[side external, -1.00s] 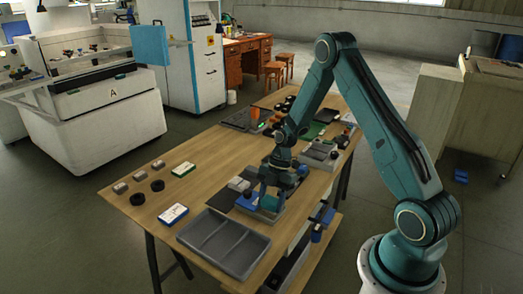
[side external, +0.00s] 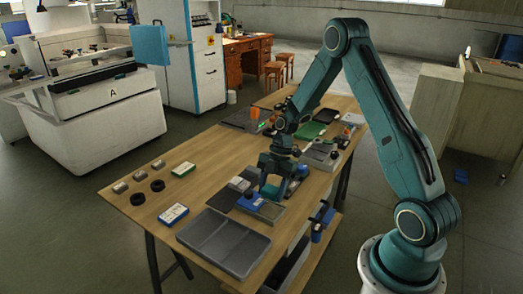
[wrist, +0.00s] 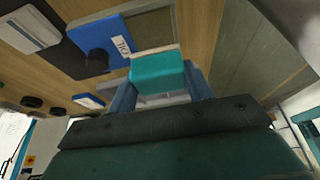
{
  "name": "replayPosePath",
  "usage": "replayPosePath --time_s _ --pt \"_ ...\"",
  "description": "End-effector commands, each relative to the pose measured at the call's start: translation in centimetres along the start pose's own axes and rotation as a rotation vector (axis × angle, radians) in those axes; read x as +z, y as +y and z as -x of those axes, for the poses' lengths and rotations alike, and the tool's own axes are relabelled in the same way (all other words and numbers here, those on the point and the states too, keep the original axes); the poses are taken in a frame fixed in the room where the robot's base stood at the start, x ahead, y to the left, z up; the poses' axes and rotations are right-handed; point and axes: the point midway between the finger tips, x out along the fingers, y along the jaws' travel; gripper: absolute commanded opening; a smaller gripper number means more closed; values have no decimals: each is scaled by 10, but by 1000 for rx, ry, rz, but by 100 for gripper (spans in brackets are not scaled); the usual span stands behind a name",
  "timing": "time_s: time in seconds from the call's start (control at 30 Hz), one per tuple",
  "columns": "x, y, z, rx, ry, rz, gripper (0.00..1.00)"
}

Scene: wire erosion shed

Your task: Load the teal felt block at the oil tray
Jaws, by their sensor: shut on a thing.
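My gripper (side external: 278,186) is shut on the teal felt block (wrist: 158,72). In the wrist view the block sits between the two blue fingers, with a pale strip along its far edge. In the side view the gripper largely hides the block. The blue piece also shows in the side view, just left of the fingers.
A grey divided tray (side external: 228,243) sits at the near table edge. Green (side external: 183,169) and blue (side external: 173,214) labelled boxes, black rings (side external: 157,185) and small grey blocks lie to the left. Much of the table's left side is bare wood. More trays and parts crowd the far end.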

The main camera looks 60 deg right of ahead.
Motion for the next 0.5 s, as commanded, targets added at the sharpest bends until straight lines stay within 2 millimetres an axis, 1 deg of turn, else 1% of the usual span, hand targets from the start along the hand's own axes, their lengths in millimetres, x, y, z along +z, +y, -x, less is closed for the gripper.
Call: replayPosePath --time_s 0.3,0.5 --pt "-7 0 17 1 0 1 32" --pt "-9 0 22 1 0 1 32"
